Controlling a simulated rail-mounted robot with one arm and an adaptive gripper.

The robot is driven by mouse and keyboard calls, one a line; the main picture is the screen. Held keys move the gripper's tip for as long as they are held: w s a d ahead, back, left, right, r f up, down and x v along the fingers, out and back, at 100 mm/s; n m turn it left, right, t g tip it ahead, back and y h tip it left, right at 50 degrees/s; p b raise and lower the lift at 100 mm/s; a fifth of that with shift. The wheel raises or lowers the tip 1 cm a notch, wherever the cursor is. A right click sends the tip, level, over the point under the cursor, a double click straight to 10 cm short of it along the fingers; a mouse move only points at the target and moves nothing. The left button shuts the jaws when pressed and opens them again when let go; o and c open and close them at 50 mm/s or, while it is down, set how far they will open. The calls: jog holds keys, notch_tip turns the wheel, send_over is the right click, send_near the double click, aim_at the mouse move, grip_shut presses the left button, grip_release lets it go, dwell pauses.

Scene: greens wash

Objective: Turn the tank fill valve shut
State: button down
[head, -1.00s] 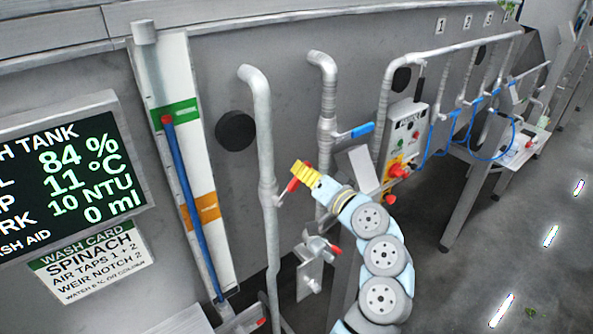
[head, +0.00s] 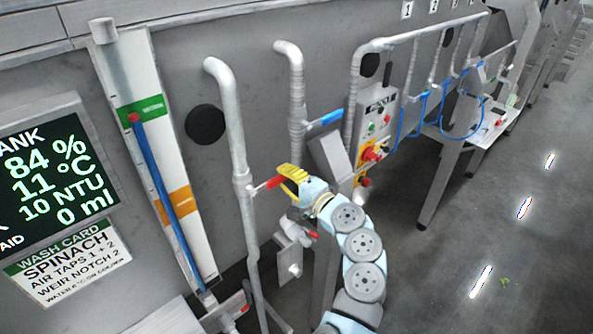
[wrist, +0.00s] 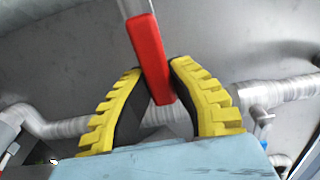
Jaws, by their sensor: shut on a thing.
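A red lever handle (head: 274,183) sticks out to the right from the leftmost upright grey pipe (head: 239,150), which I take for the tank fill valve. It points nearly level, tilted slightly up. My gripper (head: 288,176), with yellow ribbed fingers, is shut on this red handle from the right. In the wrist view, the red handle (wrist: 148,55) lies between the two fingers of my gripper (wrist: 157,72), its end reaching down between them. The valve body behind the handle is hard to make out.
A second pipe (head: 296,100) with a blue lever (head: 325,122) stands just right. A control box (head: 376,125) with a red knob is beyond it. A red-handled fitting (head: 290,245) sits below my gripper. The display (head: 60,190) and level gauge (head: 165,170) are left.

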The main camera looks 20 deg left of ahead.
jog(key=shift+f+m, duration=0.25)
jog(key=shift+m, duration=0.05)
jog(key=c, duration=0.9)
grip_release()
jog(key=v, duration=1.2)
